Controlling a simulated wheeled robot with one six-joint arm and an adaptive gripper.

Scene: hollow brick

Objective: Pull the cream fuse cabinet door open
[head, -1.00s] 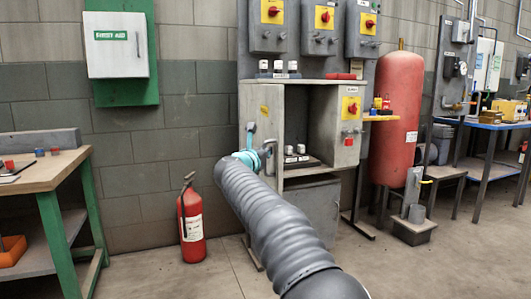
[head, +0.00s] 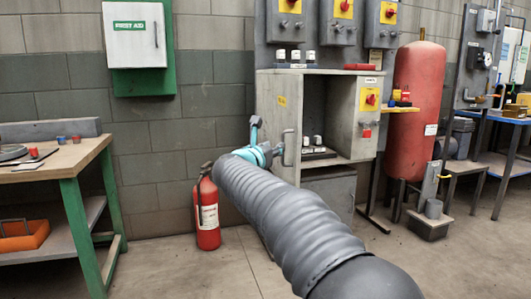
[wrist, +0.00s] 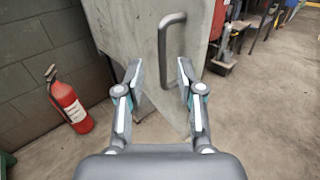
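The fuse cabinet (head: 369,142) stands against the wall, grey-cream, with its front opening uncovered and white-capped fuses (head: 318,142) showing inside. The door (wrist: 140,35) appears swung out to the left; its face fills the upper middle of the wrist view. A grey bar handle (wrist: 165,50) stands upright on it. My gripper (wrist: 160,72) is open, one finger on each side of the handle in the picture. The fingers are well apart, and I cannot tell whether either touches it. In the head view my gripper (head: 272,150) is at the lower left of the cabinet, and my arm hides part of it.
A red fire extinguisher (head: 207,215) stands on the floor left of the cabinet. A green-legged workbench (head: 80,215) is at the left. A red tank (head: 418,105) and a grey floor stand (head: 430,225) are to the right. Floor in front is clear.

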